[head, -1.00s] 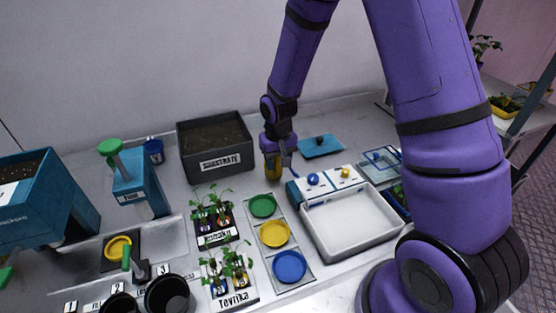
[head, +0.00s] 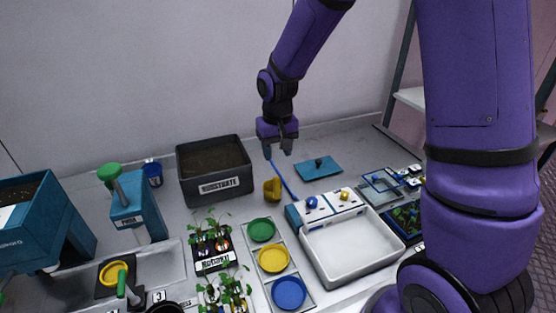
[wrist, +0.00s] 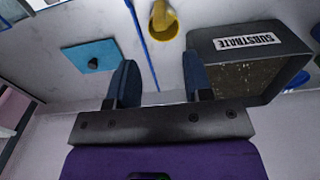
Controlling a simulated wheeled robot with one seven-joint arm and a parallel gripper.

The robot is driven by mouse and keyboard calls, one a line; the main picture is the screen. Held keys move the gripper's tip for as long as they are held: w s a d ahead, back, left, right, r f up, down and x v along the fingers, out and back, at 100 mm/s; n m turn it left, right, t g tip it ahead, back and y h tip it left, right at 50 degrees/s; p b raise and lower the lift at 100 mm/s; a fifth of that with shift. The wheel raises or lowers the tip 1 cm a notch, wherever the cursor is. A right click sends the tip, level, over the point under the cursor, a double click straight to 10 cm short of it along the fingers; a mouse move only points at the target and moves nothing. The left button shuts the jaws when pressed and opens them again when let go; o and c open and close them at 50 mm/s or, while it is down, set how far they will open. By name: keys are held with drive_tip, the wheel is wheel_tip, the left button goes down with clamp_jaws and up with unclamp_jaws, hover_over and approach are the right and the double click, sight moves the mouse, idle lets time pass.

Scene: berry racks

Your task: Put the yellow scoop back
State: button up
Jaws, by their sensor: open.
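The yellow scoop (head: 272,189) is on the table, right of the substrate box and left of the white tray. It also shows in the wrist view (wrist: 164,20), beyond the fingertips at the top edge. My gripper (head: 281,153) is open and empty, above the scoop and apart from it. In the wrist view, both dark fingers (wrist: 160,62) are spread with nothing between them. A thin blue strip (head: 281,176) runs beside the scoop.
The substrate box (head: 205,197) stands close on the left. A blue plate with a dark knob (head: 318,169) lies to the right. In front are the white tray (head: 322,266) and a rack with green, yellow and blue dishes (head: 273,258).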

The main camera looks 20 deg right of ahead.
drive_tip(key=s+d+r+t, duration=0.1)
drive_tip(key=s+d+r, duration=0.1)
drive_tip(key=s+r, duration=0.45)
drive_tip(key=s+d+r+t, duration=0.1)
drive_tip(key=s+d+r, duration=0.15)
drive_tip(key=r, duration=0.65)
drive_tip(key=s+d+r+t, duration=0.1)
drive_tip(key=s+r, duration=0.2)
drive_tip(key=s, duration=0.5)
drive_tip(key=s+d+r+t, duration=0.1)
drive_tip(key=s+r+t, duration=0.1)
drive_tip(key=s, duration=0.7)
drive_tip(key=shift+s+d+r, duration=0.15)
drive_tip(key=shift+d+r, duration=0.25)
drive_tip(key=shift+r, duration=0.5)
